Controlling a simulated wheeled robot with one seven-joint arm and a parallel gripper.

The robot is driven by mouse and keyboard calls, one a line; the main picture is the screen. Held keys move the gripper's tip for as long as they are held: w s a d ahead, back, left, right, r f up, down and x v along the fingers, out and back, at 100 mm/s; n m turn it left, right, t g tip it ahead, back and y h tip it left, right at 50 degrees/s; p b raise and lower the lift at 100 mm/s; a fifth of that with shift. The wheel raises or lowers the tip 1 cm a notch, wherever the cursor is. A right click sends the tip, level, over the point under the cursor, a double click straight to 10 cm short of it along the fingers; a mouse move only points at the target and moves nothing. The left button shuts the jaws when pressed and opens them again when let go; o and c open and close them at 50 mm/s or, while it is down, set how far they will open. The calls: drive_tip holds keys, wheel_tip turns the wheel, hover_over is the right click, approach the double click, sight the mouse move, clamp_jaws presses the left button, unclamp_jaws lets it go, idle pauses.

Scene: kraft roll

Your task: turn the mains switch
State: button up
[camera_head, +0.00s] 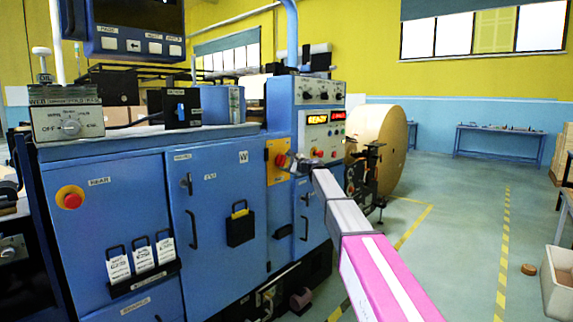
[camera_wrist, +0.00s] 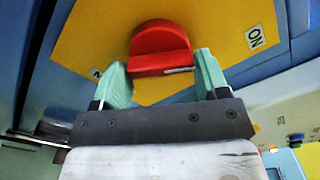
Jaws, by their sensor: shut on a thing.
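The mains switch is a red knob (camera_wrist: 160,42) on a yellow plate (camera_wrist: 85,40) in the wrist view. A white ON label (camera_wrist: 255,38) is at the right of the plate, and another label (camera_wrist: 95,73) at the left is partly hidden by a finger. My gripper (camera_wrist: 162,74) has its green fingers on either side of the red handle, shut on it. In the head view the yellow plate (camera_head: 271,172) is on the blue machine's front, and my gripper (camera_head: 287,162) covers much of the knob.
The blue machine (camera_head: 110,210) fills the left, with a round red button (camera_head: 70,197), handles and hanging tags on its front. A control panel (camera_head: 320,120) lit READY is above my arm. A large paper roll (camera_head: 383,150) stands behind. The floor at right is open, with a bin (camera_head: 555,270).

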drive_tip(key=shift+n, duration=7.7)
drive_tip(key=o, duration=0.9)
drive_tip(key=shift+o, duration=0.2)
drive_tip(key=shift+s+d, duration=0.1)
drive_tip(key=v, duration=1)
drive_tip(key=shift+s+d, duration=0.2)
drive_tip(key=shift+s, duration=0.05)
